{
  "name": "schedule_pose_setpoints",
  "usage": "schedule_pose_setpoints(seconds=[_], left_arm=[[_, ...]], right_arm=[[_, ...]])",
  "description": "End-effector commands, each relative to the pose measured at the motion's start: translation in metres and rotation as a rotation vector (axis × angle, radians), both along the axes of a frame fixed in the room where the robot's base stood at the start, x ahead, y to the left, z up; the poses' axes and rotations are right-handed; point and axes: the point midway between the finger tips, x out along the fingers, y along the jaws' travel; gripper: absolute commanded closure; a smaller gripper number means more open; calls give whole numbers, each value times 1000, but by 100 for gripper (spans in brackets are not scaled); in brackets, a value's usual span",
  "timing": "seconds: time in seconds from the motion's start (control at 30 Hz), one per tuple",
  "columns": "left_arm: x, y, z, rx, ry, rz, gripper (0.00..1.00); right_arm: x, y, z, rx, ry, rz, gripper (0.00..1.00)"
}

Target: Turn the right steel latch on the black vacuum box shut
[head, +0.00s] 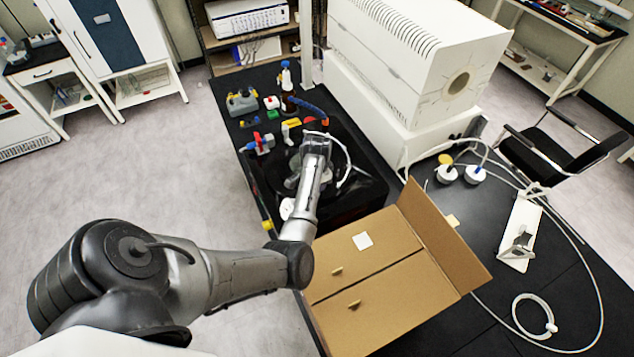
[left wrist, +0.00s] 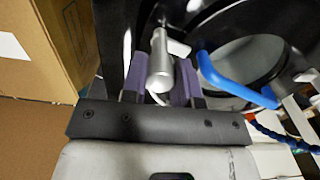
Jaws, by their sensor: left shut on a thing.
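The black vacuum box (head: 368,190) sits on the black bench, mostly behind my left arm in the head view. Its dark rim and round window (left wrist: 250,62) show in the left wrist view. My left gripper (left wrist: 160,78) is down at the box, with its two purple-grey finger pads on either side of a steel latch handle (left wrist: 160,55). It is shut on this handle, which stands upright in that picture. In the head view the gripper (head: 313,142) hides the latch. My right gripper is in neither view.
A blue curved tube (left wrist: 230,80) lies right of the gripper in the left wrist view. Bottles and small coloured parts (head: 270,103) stand behind, beside a large white machine (head: 410,60).

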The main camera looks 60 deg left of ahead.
Motion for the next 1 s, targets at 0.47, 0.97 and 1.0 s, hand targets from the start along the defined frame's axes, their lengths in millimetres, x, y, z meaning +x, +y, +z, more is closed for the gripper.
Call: schedule_pose_setpoints(seconds=[0.47,0.97,1.0], left_arm=[[1,0,1,0,-1,-1,54],[1,1,14,3,-3,1,47],[1,1,20,3,-3,1,47]], right_arm=[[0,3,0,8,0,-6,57],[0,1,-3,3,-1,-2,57],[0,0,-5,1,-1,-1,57]])
